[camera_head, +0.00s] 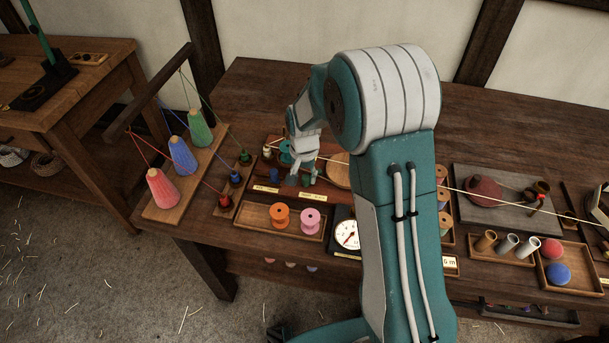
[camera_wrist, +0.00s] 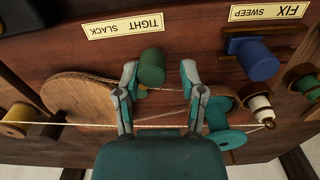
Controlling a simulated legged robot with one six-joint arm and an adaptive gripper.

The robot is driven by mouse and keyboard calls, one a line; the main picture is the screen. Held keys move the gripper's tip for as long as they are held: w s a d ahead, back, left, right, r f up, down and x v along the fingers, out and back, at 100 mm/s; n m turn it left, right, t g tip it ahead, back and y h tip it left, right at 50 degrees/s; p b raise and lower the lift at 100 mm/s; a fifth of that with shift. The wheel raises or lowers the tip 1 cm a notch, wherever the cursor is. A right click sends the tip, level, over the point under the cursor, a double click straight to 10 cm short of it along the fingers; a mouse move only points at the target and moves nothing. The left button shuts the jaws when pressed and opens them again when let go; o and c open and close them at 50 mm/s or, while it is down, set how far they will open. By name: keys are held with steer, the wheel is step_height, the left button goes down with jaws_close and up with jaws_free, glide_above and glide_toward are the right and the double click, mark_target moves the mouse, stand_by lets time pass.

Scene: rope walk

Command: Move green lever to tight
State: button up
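The green lever's knob (camera_wrist: 151,67) stands between the fingers of my gripper (camera_wrist: 158,72) in the wrist view, nearer the left finger. The fingers are spread, and a gap shows at the right finger. I cannot tell whether the left finger touches the knob. The TIGHT/SLACK label (camera_wrist: 125,25) appears upside down above it, and the knob lies below the word TIGHT at the right end. The lever's exact setting is unclear. In the head view my gripper (camera_head: 303,180) points down at the board and hides the lever.
A blue knob (camera_wrist: 258,60) with a FIX/SWEEP label (camera_wrist: 268,12) and a teal spool (camera_wrist: 220,118) are to the right. A taut cord (camera_wrist: 90,126) crosses under the gripper, by a round wooden disc (camera_wrist: 75,98). A spool tray (camera_head: 253,220) and a dial (camera_head: 346,234) lie in front.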

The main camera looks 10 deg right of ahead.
steer(key=shift+s+d, duration=0.15)
steer(key=shift+s, duration=0.05)
steer(key=shift+r, duration=3.55)
steer(key=shift+s+r, duration=0.1)
steer(key=shift+r, duration=0.1)
steer(key=s+d+r+n+t, duration=0.1)
steer(key=s+d+r+t, duration=0.1)
steer(key=s+r, duration=0.55)
steer(key=s+d+r+n+t, duration=0.1)
steer(key=s+r, duration=0.3)
steer(key=s, duration=0.4)
steer(key=s+d+r+n+t, duration=0.1)
steer(key=s+r+n+t, duration=0.1)
steer(key=s+r, duration=0.3)
steer(key=s+n, duration=0.1)
steer(key=s, duration=0.3)
steer(key=shift+s+d+r+t, duration=0.2)
steer(key=shift+s+d+t, duration=0.05)
steer(key=shift+s+t, duration=0.05)
